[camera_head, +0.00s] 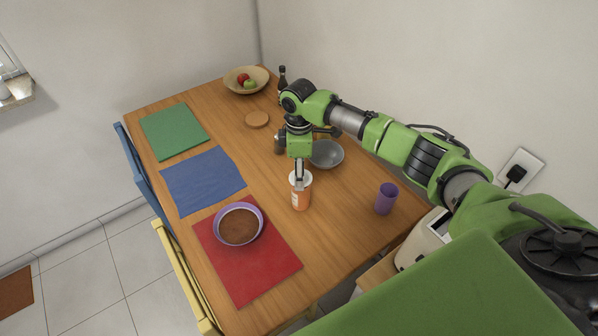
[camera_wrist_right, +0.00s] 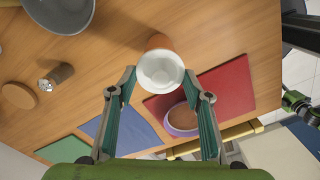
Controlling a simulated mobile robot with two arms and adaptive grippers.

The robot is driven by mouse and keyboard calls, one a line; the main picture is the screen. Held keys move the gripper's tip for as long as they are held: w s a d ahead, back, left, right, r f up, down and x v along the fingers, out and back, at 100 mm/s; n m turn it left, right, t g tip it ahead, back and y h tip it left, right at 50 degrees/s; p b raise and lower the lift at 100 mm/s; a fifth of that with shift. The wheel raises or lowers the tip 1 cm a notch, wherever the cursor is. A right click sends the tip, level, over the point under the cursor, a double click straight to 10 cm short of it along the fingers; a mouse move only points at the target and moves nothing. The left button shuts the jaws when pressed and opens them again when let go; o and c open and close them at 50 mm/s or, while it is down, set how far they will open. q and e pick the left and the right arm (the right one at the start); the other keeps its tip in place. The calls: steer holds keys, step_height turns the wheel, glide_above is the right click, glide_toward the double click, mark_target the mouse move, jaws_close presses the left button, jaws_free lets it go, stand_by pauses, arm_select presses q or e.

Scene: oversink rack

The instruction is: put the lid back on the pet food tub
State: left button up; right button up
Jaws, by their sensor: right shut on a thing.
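The pet food tub (camera_head: 301,200) is an orange container with a pale label, upright on the wooden table beside the red mat. A white lid (camera_head: 300,178) shows at its top. In the wrist view the round white lid (camera_wrist_right: 160,72) covers most of the orange tub (camera_wrist_right: 158,42). My right gripper (camera_head: 299,183) points down from above, its fingers on either side of the lid, shut on it. Whether the lid is fully seated or slightly above the rim, I cannot tell. My left gripper is not seen.
A purple bowl (camera_head: 239,205) of brown food sits on the red mat (camera_head: 275,272). A grey bowl (camera_head: 327,154) stands behind the tub, a purple cup (camera_head: 386,198) to its right. A wooden disc (camera_head: 257,119) and a fruit bowl (camera_head: 237,87) are farther back.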

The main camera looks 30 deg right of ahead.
steer(key=shift+p, duration=0.8)
stand_by(0.6)
steer(key=shift+f, duration=0.15)
stand_by(1.1)
steer(key=shift+p, duration=0.55)
steer(key=o, duration=1.4)
steer(key=shift+c, duration=0.2)
steer(key=shift+r+p, duration=3.5)
steer(key=shift+p, duration=0.15)
